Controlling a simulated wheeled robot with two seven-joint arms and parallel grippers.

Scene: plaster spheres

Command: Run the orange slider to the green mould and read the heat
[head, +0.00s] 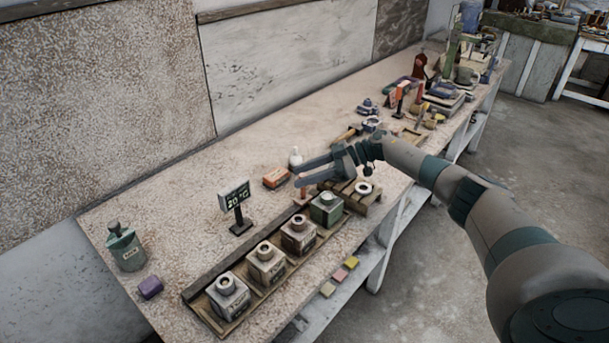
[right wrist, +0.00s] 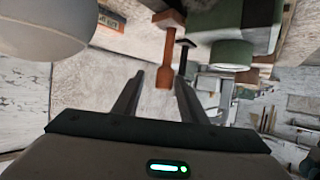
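The orange slider (head: 303,191) stands at the far end of the dark rail beside the row of moulds, close to the green mould (head: 326,208). In the right wrist view the slider (right wrist: 168,48) shows as an orange post, with the green mould (right wrist: 232,52) to its right. My right gripper (head: 298,176) is open over the slider; its fingertips (right wrist: 160,74) lie on either side of the post's end, and I cannot tell whether they touch it. The small display (head: 236,196) reads 20 °C. My left gripper is not in view.
Several grey moulds (head: 266,264) stand in the wooden tray nearer the front. An orange box (head: 276,178) and a white rounded bottle (head: 295,157) are close to my right gripper. A green canister (head: 125,248) and a purple block (head: 150,287) stand at left.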

